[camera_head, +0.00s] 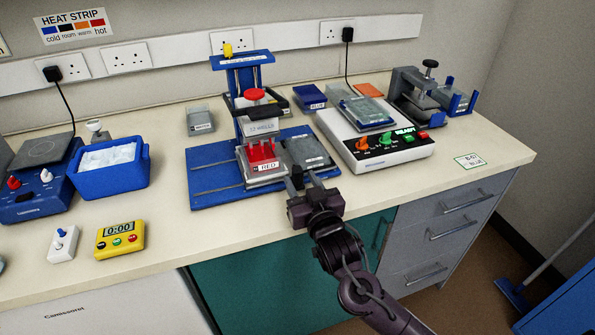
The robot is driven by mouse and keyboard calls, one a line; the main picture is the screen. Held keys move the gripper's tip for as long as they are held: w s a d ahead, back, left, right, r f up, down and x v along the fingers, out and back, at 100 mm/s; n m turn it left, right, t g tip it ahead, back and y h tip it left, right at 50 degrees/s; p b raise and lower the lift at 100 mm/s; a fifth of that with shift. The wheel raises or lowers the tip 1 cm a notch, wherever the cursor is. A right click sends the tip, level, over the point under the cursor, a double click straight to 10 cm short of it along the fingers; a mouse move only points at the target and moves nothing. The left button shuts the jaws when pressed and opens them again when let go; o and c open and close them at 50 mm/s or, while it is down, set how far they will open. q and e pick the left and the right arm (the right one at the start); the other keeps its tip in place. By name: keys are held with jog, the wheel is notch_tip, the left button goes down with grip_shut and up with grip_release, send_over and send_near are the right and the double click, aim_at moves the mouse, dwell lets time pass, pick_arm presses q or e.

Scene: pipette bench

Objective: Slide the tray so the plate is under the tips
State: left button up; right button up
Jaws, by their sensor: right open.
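A blue pipetting stand (240,85) rises from a blue base (214,178) on the bench. Its white head with a red knob (255,94) is over a red reservoir (262,153) labelled RED. The tips under the head are too small or hidden to make out. A grey well plate (308,150) lies just right of the reservoir, not under the head. The tray under them is mostly covered. My right gripper (302,181) is open at the front edge of the plate side. I cannot tell whether its fingers touch the tray. My left gripper is out of view.
A white console (395,153) reading READY stands close on the right with a plate on top. A blue ice bucket (110,178) and yellow timer (120,241) are on the left. The bench front between timer and base is clear.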

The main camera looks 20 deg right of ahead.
aim_at(299, 179)
jog(key=w, duration=0.2)
jog(key=shift+w, duration=0.3)
jog(key=shift+w+f, duration=0.1)
jog(key=shift+w, duration=0.15)
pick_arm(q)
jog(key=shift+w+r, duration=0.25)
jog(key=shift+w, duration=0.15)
pick_arm(e)
grip_shut()
jog(key=shift+a, duration=0.1)
